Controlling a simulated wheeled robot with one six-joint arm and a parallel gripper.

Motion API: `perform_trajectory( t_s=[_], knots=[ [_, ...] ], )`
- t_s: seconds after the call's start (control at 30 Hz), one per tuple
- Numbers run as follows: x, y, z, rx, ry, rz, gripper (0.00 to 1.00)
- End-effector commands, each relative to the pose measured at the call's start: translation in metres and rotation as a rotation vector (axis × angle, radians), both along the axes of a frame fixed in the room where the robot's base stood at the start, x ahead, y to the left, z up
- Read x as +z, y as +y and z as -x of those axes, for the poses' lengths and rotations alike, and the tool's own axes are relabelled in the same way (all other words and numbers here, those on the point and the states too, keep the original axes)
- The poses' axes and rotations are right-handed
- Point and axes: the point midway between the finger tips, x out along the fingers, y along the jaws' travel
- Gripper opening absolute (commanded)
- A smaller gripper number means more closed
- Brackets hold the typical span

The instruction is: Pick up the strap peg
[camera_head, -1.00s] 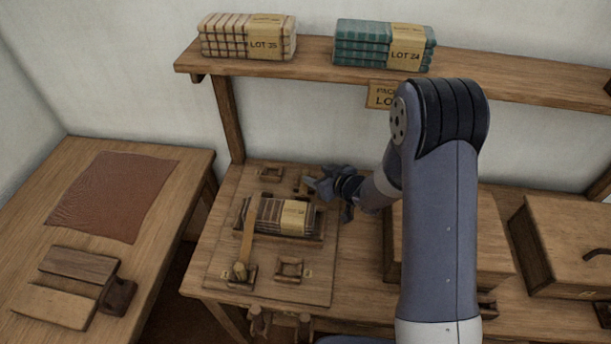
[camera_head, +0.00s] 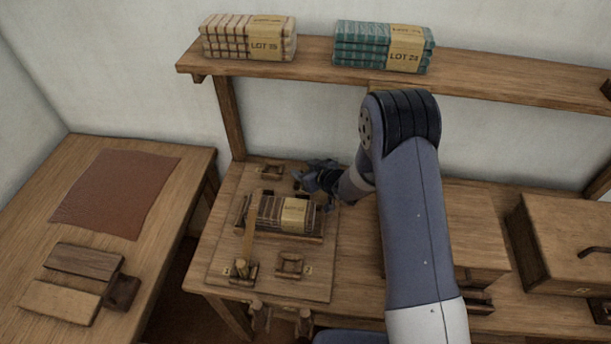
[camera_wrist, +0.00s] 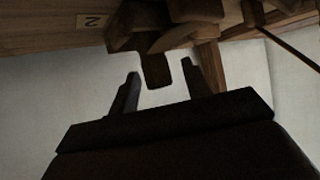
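My gripper (camera_head: 302,178) is over the back right of the wooden board, behind the cloth bundle (camera_head: 272,214). In the wrist view my gripper (camera_wrist: 160,72) is open, its two dark fingers apart. A dark, round-ended piece (camera_wrist: 157,70), possibly the strap peg, shows between the fingertips and joins a wooden block (camera_wrist: 165,38). I cannot tell whether the fingers touch it. In the head view my gripper hides that spot. A tan strap (camera_head: 249,240) runs along the bundle's left part to a wooden fitting (camera_head: 242,268) at the board's front left.
Empty wooden holders stand at the board's back left (camera_head: 271,171) and front right (camera_head: 290,264). A wooden chest (camera_head: 470,235) is right of the board. A shelf (camera_head: 480,82) with two cloth stacks is above. The left table (camera_head: 60,225) holds a brown cloth and wooden blocks.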

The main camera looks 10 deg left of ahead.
Motion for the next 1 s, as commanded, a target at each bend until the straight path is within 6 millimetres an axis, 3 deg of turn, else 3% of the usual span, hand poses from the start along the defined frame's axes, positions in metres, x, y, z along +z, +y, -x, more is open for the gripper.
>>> perform_trajectory(
  t_s=[0.53, 0.83, 1.0],
  knots=[
    [0.0, 0.0, 0.0, 0.0, 0.0, 0.0, 0.02],
    [0.004, 0.0, 0.0, -0.001, -0.001, 0.0, 0.01],
    [0.024, 0.0, 0.0, 0.0, -0.004, -0.001, 0.01]
  ],
)
